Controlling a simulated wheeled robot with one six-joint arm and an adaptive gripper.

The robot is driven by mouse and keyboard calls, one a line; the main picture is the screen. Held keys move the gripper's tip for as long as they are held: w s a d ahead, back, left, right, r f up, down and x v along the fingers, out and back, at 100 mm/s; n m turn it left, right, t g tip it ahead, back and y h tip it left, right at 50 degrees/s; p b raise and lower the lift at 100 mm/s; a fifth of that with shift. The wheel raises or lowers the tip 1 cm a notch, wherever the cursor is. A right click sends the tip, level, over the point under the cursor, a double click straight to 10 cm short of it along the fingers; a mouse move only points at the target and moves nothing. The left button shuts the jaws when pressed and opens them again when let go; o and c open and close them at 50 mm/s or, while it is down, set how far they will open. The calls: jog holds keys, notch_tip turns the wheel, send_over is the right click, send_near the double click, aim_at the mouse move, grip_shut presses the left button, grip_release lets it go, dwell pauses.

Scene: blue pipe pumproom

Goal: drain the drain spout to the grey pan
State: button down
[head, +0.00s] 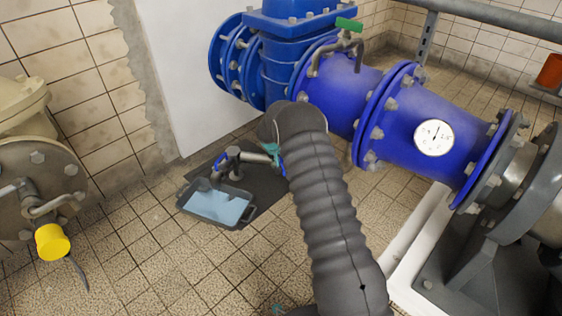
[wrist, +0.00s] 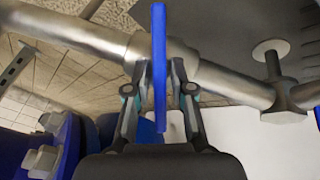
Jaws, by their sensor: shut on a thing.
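My gripper (wrist: 160,82) is shut on a thin blue lever (wrist: 159,35), seen edge-on in the wrist view. The lever crosses in front of a steel drain pipe (wrist: 215,78). In the head view, my arm hides most of the gripper, and a bit of the blue lever (head: 282,164) shows beside it. The drain spout (head: 236,157) runs left from there and bends down over the grey pan (head: 238,222). The pan sits on the floor with light blue water (head: 215,206) in it. I cannot tell whether water is running from the spout.
A dark mat (head: 270,196) lies under the pan. A large blue pipe (head: 405,115) with a gauge (head: 434,137) and a green-handled valve (head: 349,24) stands behind and right of my arm. A yellow-handled fitting (head: 52,242) is at far left. The front-left tiled floor is clear.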

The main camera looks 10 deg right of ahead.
jog(key=c, duration=1.2)
grip_release()
jog(key=shift+r, duration=0.1)
jog(key=v, duration=1.1)
jog(key=shift+a+r, duration=0.15)
jog(key=shift+r, duration=0.15)
jog(key=shift+s, duration=0.15)
